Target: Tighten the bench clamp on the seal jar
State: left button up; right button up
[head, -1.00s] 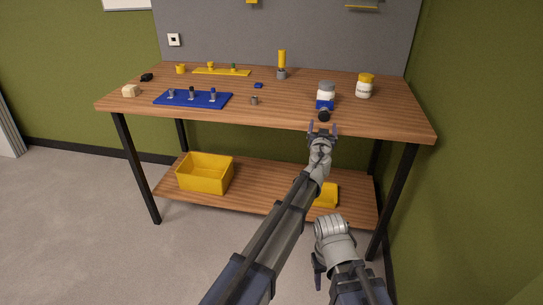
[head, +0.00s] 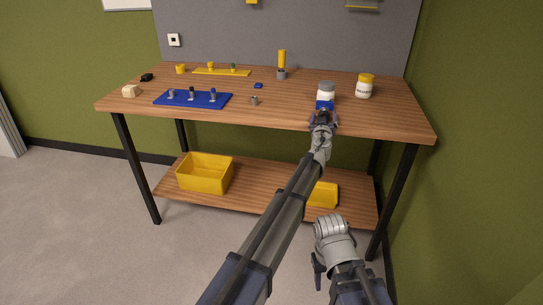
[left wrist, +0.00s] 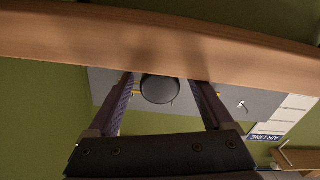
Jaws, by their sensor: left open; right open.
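The seal jar (head: 326,91), white with a grey-blue lid, stands at the table's front right. The blue bench clamp (head: 325,105) is at its base. The clamp's dark round knob faces the front edge; in the left wrist view the knob (left wrist: 160,88) sits between my fingers. My left gripper (head: 323,118) is open around the knob, one finger on each side, with visible gaps in the left wrist view. In the head view the gripper mostly hides the knob. My right gripper (head: 327,268) is open and empty, low in front of the table.
A blue tray (head: 166,101) with several small pieces lies at left. Yellow bins (head: 205,175) sit on the lower shelf.

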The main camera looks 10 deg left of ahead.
pick_arm(q)
jog(key=s, duration=0.8)
jog(key=s+a+f+n+g+y, duration=0.1)
jog(key=s+a+f+g+y, duration=0.2)
jog(key=s+a, duration=0.2)
jog(key=s+a+f+n+g+y, duration=0.1)
jog(key=s+a+f+g+y, duration=0.1)
jog(key=a, duration=0.9)
notch_tip(320, 180, down, 3)
jog(key=s+y, duration=0.1)
jog(key=s, duration=0.2)
jog(key=shift+a+r+n+g+p, duration=0.2)
jog(key=shift+n+g+p, duration=0.1)
jog(key=shift+g+p, duration=0.1)
